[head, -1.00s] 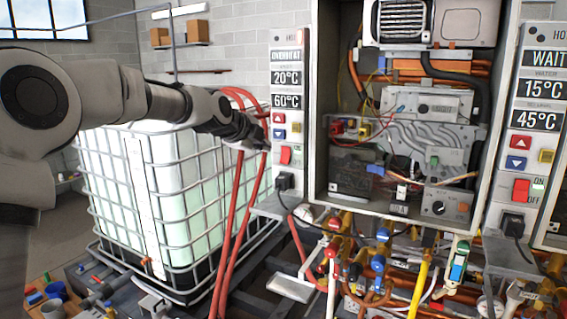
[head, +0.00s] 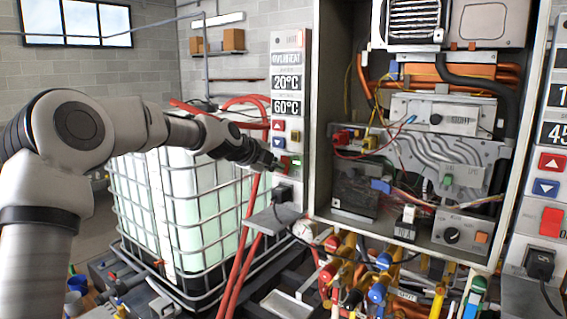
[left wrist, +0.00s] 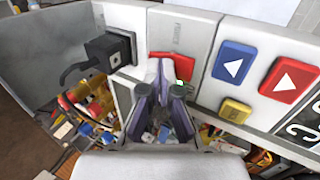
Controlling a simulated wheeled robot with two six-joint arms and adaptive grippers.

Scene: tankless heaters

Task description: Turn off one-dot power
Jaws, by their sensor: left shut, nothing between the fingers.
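The left control panel (head: 290,122) shows OVERHEAT, 20°C and 60°C, with red and blue arrow buttons below. My left gripper (head: 277,166) is shut and empty at the panel's power switch, which it mostly hides in the head view. In the left wrist view, the shut fingers (left wrist: 163,84) reach over the red power switch (left wrist: 184,66), with a small green light beside them. I cannot tell whether they touch the switch. No dot mark is readable on either panel. The right panel (head: 550,205), partly cut off, has its own red switch (head: 551,222). My right gripper is not in view.
A black plug (head: 284,192) sits below the left switch, above a small grey shelf (head: 272,219). The open heater cabinet (head: 318,120) stands to the right. Red hoses (head: 248,215) and a caged white tank (head: 150,210) are near my left arm. Coloured valves and pipes crowd below.

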